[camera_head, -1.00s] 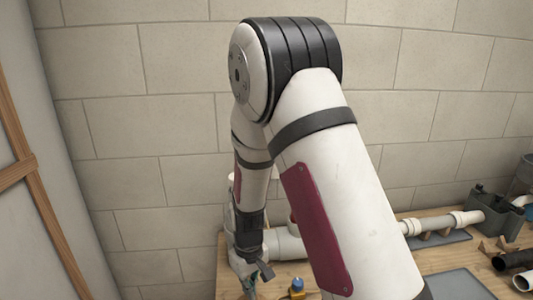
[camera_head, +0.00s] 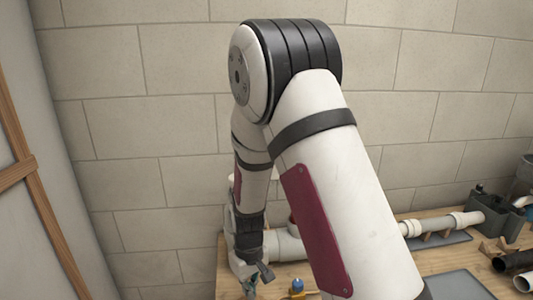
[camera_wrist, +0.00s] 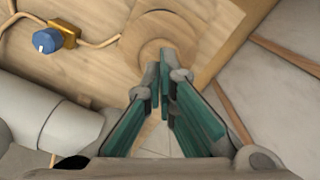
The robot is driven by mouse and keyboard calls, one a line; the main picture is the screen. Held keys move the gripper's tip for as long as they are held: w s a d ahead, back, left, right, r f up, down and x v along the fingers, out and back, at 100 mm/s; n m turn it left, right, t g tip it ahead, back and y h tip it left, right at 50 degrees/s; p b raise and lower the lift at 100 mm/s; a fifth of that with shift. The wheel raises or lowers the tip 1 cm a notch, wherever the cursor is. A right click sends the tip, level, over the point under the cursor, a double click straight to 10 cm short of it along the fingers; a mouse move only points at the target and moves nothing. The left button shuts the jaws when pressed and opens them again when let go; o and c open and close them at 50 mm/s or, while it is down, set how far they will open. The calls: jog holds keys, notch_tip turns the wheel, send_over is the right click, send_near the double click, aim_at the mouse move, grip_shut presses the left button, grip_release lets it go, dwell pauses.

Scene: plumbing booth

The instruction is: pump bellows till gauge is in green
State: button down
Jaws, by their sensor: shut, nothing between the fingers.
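My gripper (camera_wrist: 164,70) has its two teal-padded fingers together with nothing between them. Its tips are over the lower edge of a round wooden disc (camera_wrist: 150,28) in the wrist view; the disc looks like the bellows' top plate. I cannot tell whether the tips touch it. In the head view my gripper (camera_head: 250,287) is small at the bottom edge, low over the bench. The bellows is not clear in the head view. I make out no gauge in either view.
A blue knob (camera_wrist: 46,40) on a brass fitting, with thin tubing, is left of the disc. A grey pipe (camera_wrist: 48,118) lies below the knob. The wooden bench (camera_head: 445,258) carries pipes and a grey container (camera_head: 494,214) at right. A brick wall (camera_head: 150,130) stands behind.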

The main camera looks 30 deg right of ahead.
jog(key=shift+f+b, duration=0.9)
jog(key=shift+f, duration=1.15)
jog(key=shift+r+p, duration=1.15)
jog(key=shift+r, duration=1)
jog(key=shift+r, duration=0.2)
jog(key=s+r+t, duration=0.1)
jog(key=s+r, duration=0.3)
jog(key=r, duration=0.4)
jog(key=s+r+m+t, duration=0.1)
jog(key=s+r, duration=0.2)
jog(key=r, duration=0.6)
jog(key=s+r+t, duration=0.2)
jog(key=s+r, duration=0.2)
jog(key=r, duration=0.4)
jog(key=s+r+m+t, duration=0.1)
jog(key=s+r, duration=0.4)
jog(key=s, duration=0.4)
jog(key=shift+s, duration=0.2)
jog(key=shift+w, duration=0.1)
